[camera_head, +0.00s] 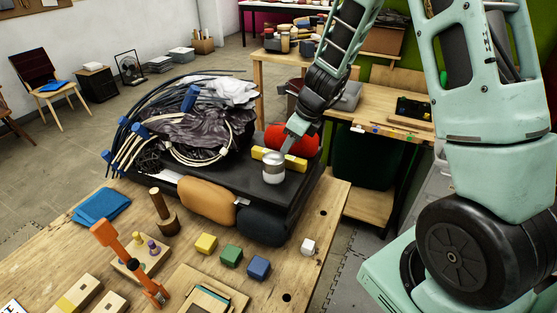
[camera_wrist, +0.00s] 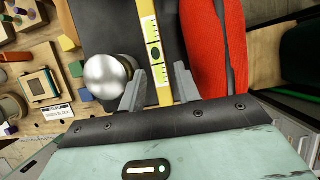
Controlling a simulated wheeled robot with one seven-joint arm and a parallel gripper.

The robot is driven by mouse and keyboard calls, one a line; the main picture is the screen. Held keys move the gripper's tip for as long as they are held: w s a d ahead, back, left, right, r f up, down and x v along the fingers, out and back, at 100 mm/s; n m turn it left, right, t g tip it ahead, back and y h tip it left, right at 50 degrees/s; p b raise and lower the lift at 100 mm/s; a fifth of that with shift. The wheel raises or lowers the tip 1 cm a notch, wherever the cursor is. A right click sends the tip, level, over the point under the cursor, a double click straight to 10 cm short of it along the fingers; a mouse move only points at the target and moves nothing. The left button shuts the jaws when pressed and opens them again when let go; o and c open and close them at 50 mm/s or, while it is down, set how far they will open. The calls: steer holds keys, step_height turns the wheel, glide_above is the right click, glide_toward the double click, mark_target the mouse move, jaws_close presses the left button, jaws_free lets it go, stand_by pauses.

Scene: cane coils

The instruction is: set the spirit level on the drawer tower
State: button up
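The yellow spirit level (camera_head: 266,155) lies on a black, flat-topped surface, behind a silver and white can (camera_head: 273,168). My gripper (camera_head: 288,147) reaches down to the level from above. In the wrist view the level (camera_wrist: 150,35) runs between the two fingers of my gripper (camera_wrist: 160,78), one on each side. The can (camera_wrist: 107,77) stands close beside the left finger. A small dark cabinet (camera_head: 97,85) on the floor at the far left may be the drawer tower; I cannot be sure.
A red roll (camera_head: 300,138) lies right beside the level. Cables, hoses and dark bags (camera_head: 190,130) heap up on the left of the black surface. A wooden table (camera_head: 325,215) with blocks and tools is in front. A chair (camera_head: 45,85) and fan (camera_head: 129,68) stand near the cabinet.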

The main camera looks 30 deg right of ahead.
mark_target(280, 154)
steer(key=shift+a+x, duration=0.15)
steer(key=shift+x, duration=1.35)
steer(key=shift+a+x, duration=0.2)
steer(key=shift+x, duration=1.3)
steer(key=shift+w+r, duration=0.2)
jaws_close()
